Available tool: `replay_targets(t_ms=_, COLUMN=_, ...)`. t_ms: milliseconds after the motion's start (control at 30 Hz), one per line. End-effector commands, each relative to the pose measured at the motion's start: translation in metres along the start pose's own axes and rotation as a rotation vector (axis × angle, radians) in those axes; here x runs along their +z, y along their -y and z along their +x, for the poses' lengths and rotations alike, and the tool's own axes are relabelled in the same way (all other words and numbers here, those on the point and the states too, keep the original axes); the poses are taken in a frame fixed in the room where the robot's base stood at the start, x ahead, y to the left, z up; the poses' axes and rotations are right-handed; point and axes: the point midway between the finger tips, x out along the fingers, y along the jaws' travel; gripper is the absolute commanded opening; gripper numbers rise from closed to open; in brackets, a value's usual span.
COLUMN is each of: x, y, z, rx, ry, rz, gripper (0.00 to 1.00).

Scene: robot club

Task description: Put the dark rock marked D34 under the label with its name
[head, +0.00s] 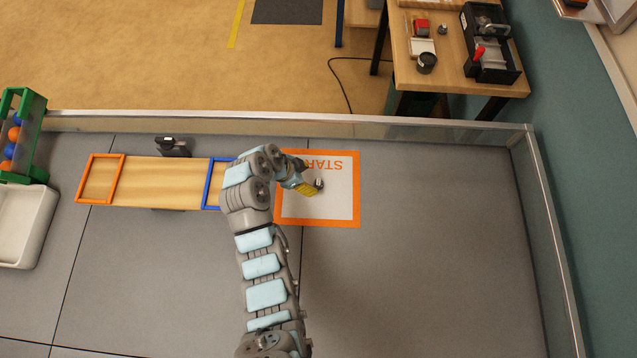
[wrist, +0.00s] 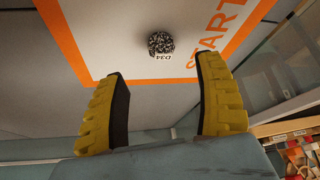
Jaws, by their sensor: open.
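The dark speckled rock (wrist: 161,43) has a small white tag reading D34 and sits on the white START sheet (wrist: 110,38) with its orange border. In the head view the rock (head: 319,184) is small, just beside the fingertips, on the START sheet (head: 335,207). My gripper (wrist: 160,85) is open and empty, its two yellow fingers spread, with the rock ahead of the gap between them and apart from both. In the head view my gripper (head: 308,189) is over the left part of the sheet. I see no label with a readable name.
A wooden board (head: 165,182) with an orange frame (head: 100,180) and a partly hidden blue frame (head: 210,184) lies left of the sheet. A white bin (head: 22,225) and a green rack (head: 22,135) of balls stand far left. A low wall (head: 420,130) borders the grey floor, which is clear at right.

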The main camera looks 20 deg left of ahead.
Motion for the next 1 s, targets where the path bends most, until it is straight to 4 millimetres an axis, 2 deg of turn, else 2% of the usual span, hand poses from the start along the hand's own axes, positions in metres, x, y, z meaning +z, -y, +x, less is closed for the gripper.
replay_targets(t_ms=133, x=-0.001, y=0.000, z=0.016, rx=0.002, ry=0.000, rz=0.001, gripper=0.70)
replay_targets(t_ms=567, x=0.001, y=0.000, z=0.036, rx=0.004, ry=-0.001, rz=-0.001, gripper=0.70)
replay_targets(t_ms=800, x=0.002, y=0.002, z=0.061, rx=0.005, ry=-0.001, rz=-0.001, gripper=0.70)
replay_targets(t_ms=1000, x=0.002, y=0.003, z=0.075, rx=0.000, ry=0.000, rz=0.001, gripper=0.70)
